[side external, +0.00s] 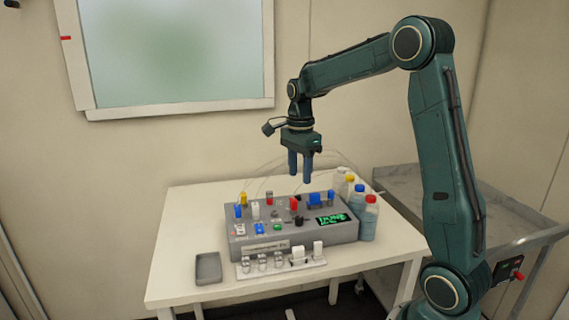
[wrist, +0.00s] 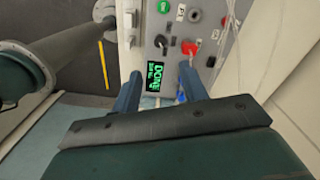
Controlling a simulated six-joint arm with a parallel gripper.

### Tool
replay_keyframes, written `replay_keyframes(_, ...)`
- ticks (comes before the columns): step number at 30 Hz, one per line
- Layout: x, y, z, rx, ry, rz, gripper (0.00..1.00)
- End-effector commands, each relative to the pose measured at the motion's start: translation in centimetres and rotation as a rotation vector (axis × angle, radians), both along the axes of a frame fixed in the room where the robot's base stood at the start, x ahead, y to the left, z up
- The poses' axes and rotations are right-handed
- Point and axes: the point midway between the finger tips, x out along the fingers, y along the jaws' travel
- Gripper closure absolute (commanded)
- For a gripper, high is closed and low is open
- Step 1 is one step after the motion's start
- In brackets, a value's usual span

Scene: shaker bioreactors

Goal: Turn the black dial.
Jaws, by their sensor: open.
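The black dial (side external: 298,219) is a small round knob on the top of the grey control box (side external: 342,238), left of the green-lit display (side external: 332,221). In the wrist view the black dial (wrist: 160,41) shows beyond the display (wrist: 155,76), which reads "DONE". My gripper (side external: 300,179) hangs above the box with its fingers pointing down, apart from the dial. In the wrist view my gripper (wrist: 160,72) has its two blue fingers spread with nothing between them.
Red (wrist: 190,48) and blue controls and a green button (side external: 277,227) surround the dial. Bottles (side external: 369,218) stand at the box's right end. A row of small vessels (side external: 278,263) and a grey tray (side external: 208,268) lie in front.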

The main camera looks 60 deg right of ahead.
Motion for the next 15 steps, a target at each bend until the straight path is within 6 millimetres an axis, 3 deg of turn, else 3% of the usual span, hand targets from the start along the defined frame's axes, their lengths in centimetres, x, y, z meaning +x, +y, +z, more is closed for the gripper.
replay_keyframes(8,-0.1,0.1,-2.6,0.002,0.004,0.002,0.57)
replay_keyframes(15,-0.1,0.1,-6.2,0.002,0.004,0.002,0.57)
